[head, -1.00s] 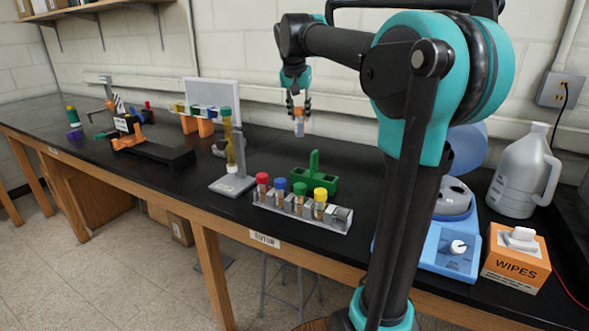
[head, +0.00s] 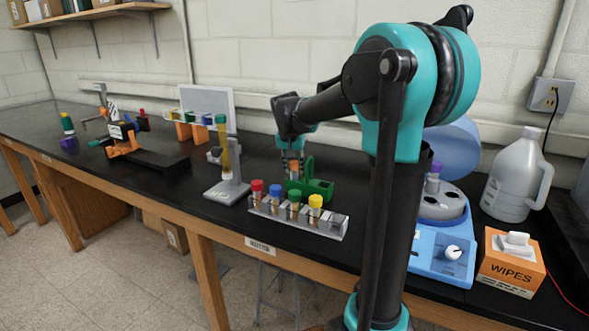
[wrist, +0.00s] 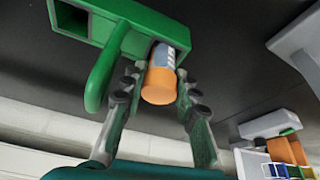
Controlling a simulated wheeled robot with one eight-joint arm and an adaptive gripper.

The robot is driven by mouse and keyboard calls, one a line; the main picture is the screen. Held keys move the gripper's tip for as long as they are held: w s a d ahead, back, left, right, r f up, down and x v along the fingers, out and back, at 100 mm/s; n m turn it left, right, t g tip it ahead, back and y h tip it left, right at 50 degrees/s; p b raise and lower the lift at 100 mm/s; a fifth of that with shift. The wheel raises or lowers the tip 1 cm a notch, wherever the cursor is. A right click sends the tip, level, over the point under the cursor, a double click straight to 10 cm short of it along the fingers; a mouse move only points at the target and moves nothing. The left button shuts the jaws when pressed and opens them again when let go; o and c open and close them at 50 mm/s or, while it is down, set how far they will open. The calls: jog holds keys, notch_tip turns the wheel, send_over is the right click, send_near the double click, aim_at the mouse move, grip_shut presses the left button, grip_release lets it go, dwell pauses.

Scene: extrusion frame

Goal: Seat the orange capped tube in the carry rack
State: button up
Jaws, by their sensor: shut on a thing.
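The orange capped tube (wrist: 160,75) is between the fingers of my gripper (wrist: 155,98), its orange cap towards the wrist camera. My gripper is shut on it; in the head view the gripper (head: 292,166) is low over the left part of the carry rack. The green carry rack (head: 322,187) stands on the bench behind the grey tube rack, its upright handle right of the gripper. In the wrist view the carry rack (wrist: 128,40) shows one empty square socket. The tube's far end is at the other socket; I cannot tell how deep it sits.
A grey rack (head: 325,229) with several capped tubes stands just in front of the carry rack. A grey stand with a tall tube (head: 225,190) is to the left. A blue centrifuge (head: 440,240), a wipes box (head: 512,265) and a jug (head: 517,180) are to the right.

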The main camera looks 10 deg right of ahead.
jog(key=shift+f, duration=0.4)
jog(key=shift+f, duration=0.15)
jog(key=o, duration=0.6)
jog(key=shift+o, duration=0.2)
jog(key=shift+r, duration=0.2)
jog(key=v, duration=1.2)
